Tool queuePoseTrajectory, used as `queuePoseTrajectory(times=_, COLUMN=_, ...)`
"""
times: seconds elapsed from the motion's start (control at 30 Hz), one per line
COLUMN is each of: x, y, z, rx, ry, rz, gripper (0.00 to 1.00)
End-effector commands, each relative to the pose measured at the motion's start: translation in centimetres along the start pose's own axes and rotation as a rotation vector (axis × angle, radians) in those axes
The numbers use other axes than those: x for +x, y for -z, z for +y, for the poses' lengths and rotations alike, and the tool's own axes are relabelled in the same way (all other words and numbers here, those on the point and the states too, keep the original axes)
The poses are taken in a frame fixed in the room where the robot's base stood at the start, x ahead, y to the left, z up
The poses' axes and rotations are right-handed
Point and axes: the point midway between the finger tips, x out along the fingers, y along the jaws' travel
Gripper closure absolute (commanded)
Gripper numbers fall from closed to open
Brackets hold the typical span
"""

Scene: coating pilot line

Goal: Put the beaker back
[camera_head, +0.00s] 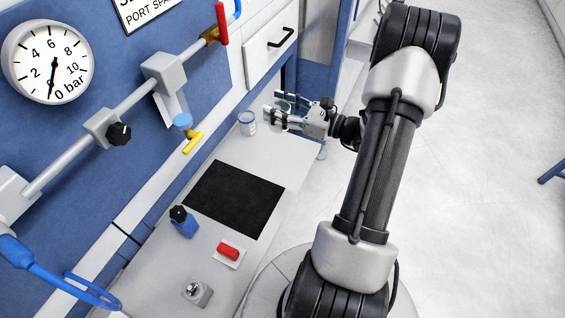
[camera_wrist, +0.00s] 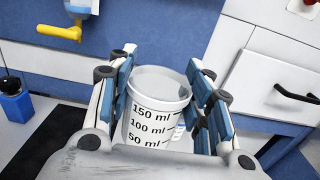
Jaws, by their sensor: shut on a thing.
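The beaker (camera_wrist: 157,105) is a white cup with black marks for 50, 100 and 150 ml. In the wrist view it stands between the blue finger pads of my gripper (camera_wrist: 163,108), which is shut on it. Its open rim faces up and its base is hidden. In the head view my gripper (camera_head: 284,110) is over the far end of the grey counter (camera_head: 270,160), near its right edge.
A black mat (camera_head: 235,197) lies mid-counter. A yellow valve handle (camera_head: 193,142) projects from the wall.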

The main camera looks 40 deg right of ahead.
Motion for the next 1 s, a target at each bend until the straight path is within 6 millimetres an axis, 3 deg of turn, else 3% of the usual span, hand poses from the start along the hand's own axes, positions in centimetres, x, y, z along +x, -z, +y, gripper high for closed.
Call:
queuePoseTrajectory(times=0.17, x=-0.3, y=3.4, z=-0.1, rx=0.006, ry=0.0, rz=0.003, gripper=0.76)
queuePoseTrajectory(times=0.53, x=-0.3, y=13.2, z=-0.1, rx=0.005, ry=0.0, rz=0.003, gripper=0.76)
queuePoseTrajectory(times=0.63, x=-0.3, y=14.7, z=-0.1, rx=0.002, ry=0.0, rz=0.002, gripper=0.76)
queuePoseTrajectory(times=0.87, x=-0.3, y=16.2, z=-0.1, rx=0.002, ry=0.0, rz=0.002, gripper=0.76)
queuePoseTrajectory(times=1.0, x=-0.3, y=18.3, z=-0.1, rx=0.003, ry=0.0, rz=0.002, gripper=0.76)
